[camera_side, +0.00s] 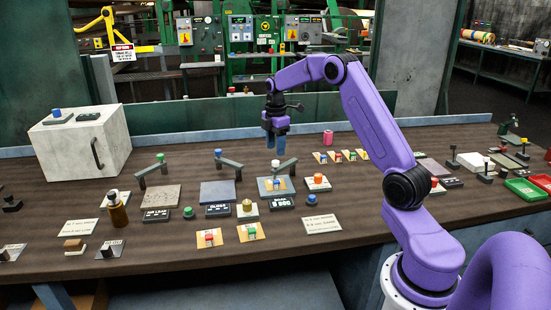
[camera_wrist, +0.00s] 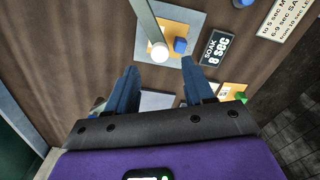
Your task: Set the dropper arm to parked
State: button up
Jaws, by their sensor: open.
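Several pivoting bars with a knob stand along the table, and no label I can read says which is the dropper arm. One grey bar has a white knob (camera_side: 277,163), and this knob also shows in the wrist view (camera_wrist: 160,52), over an orange-and-blue-grey plate with a blue block (camera_wrist: 180,45). The other bars carry a blue knob (camera_side: 217,153) and a green knob (camera_side: 160,157). My gripper (camera_side: 275,143) is open and empty, pointing down just above the white knob. In the wrist view the white knob lies ahead of and between my fingers (camera_wrist: 160,84).
A sign reading "SOAK 8 sec" (camera_wrist: 216,48) lies beside the plate. A pale box (camera_side: 80,143) stands at the left, and a brown bottle (camera_side: 117,210) in front of it. Red and green trays (camera_side: 525,188) sit at the right. Small switches and blocks crowd the middle.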

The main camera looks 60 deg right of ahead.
aim_at(276, 161)
jog(key=shift+f, duration=2.55)
grip_shut()
